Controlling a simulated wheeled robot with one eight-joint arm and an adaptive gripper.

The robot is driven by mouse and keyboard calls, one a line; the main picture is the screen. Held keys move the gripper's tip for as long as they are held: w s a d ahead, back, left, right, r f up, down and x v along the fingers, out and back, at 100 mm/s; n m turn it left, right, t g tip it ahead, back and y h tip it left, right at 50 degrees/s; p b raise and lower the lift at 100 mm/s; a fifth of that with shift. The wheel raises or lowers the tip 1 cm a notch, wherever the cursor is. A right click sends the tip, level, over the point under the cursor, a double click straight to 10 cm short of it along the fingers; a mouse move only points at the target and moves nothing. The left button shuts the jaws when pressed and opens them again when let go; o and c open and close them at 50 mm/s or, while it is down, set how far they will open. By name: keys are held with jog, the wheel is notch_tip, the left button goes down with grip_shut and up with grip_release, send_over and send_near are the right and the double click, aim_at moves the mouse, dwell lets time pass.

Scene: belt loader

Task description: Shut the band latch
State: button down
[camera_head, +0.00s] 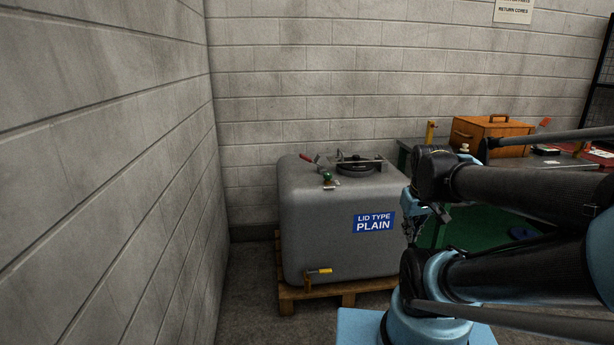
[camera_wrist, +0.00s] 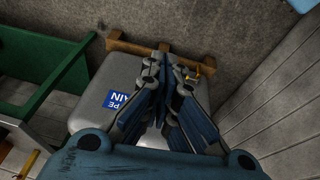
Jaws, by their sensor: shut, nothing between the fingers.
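A grey tank (camera_head: 320,225) with a blue "LID TYPE PLAIN" label (camera_head: 374,222) stands on a pallet. A black round lid (camera_head: 356,169) with a metal bar across it sits on its top. To the left of the lid, a red-handled lever (camera_head: 309,158) sticks up at a slant; it looks like the band latch, but its joint is too small to make out. My gripper (camera_head: 416,232) is shut and empty, pointing down beside the tank's right side. In the wrist view, its fingers (camera_wrist: 168,62) lie in front of the grey tank (camera_wrist: 97,88); the lid and lever are not visible there.
A small green-topped fitting (camera_head: 327,178) stands on the tank's front top edge. A yellow-handled tap (camera_head: 319,271) is low on its front. A block wall (camera_head: 110,170) is at the left.

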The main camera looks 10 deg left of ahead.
jog(key=w+a+r+n+t, duration=0.2)
jog(key=w+n, duration=0.2)
jog(key=w, duration=0.4)
jog(key=w+a+r+n+t, duration=0.1)
jog(key=w+a+r+n, duration=0.2)
jog(key=w, duration=0.5)
jog(key=n+t+y, duration=0.6)
jog(key=n+t, duration=0.1)
jog(key=n, duration=1.7)
send_near(311, 161)
jog(key=s+a, duration=0.2)
jog(key=s, duration=0.1)
jog(key=shift+s+a+f, duration=0.15)
jog(key=shift+s+f, duration=0.05)
jog(key=shift+f, duration=0.2)
jog(key=shift+w+a+f+n, duration=0.2)
jog(key=shift+a+n, duration=0.1)
jog(key=shift+a, duration=0.2)
jog(key=x, duration=1)
jog(key=shift+s+a, duration=0.1)
jog(key=shift+a, duration=0.05)
